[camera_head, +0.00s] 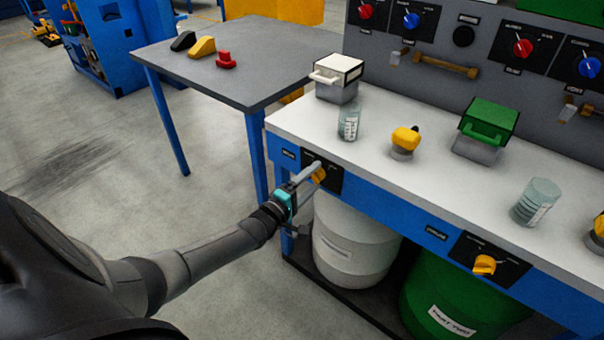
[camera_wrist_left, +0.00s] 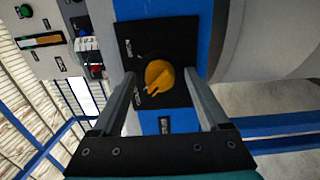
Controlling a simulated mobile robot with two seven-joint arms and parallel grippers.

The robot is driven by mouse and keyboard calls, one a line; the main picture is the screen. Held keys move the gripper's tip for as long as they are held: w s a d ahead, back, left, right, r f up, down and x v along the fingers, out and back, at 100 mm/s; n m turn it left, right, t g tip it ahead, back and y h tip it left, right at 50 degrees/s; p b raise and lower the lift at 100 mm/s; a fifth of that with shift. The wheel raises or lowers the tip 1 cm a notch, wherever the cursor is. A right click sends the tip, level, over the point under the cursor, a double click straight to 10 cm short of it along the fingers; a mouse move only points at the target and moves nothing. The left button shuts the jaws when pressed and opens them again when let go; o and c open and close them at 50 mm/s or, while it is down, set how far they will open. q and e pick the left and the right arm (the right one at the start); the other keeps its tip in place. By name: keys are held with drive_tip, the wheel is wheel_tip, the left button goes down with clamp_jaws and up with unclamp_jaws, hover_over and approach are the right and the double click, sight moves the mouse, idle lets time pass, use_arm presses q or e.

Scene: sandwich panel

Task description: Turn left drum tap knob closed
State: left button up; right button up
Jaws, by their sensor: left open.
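The left drum tap knob (camera_head: 319,175) is yellow and sits on a black plate (camera_head: 334,179) on the blue front edge of the bench, above the white drum (camera_head: 345,245). In the left wrist view the knob (camera_wrist_left: 159,76) shows between the fingers, on its black plate (camera_wrist_left: 180,38). My left gripper (camera_head: 313,178) is open, with its fingers on either side of the knob. In the left wrist view gaps show between the knob and the fingers (camera_wrist_left: 158,82). I cannot tell whether the fingertips touch the plate. My right gripper is not in view.
A second yellow knob (camera_head: 484,265) sits further right above the green drum (camera_head: 450,300). The white bench top (camera_head: 400,165) holds beakers, a yellow-topped item (camera_head: 405,138) and boxes. A grey table (camera_head: 255,60) stands at the back left. The floor (camera_head: 110,190) at left is clear.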

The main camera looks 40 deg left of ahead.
use_arm(q)
drive_tip(key=shift+s, duration=0.3)
drive_tip(key=s+a+p, duration=0.1)
drive_tip(key=s+p, duration=0.4)
drive_tip(key=s, duration=0.9)
drive_tip(key=shift+s, duration=0.25)
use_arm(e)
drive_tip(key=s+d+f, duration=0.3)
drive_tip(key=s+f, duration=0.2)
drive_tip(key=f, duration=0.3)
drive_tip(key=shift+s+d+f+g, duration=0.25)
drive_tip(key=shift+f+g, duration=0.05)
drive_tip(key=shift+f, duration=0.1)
use_arm(q)
drive_tip(key=shift+a, duration=0.1)
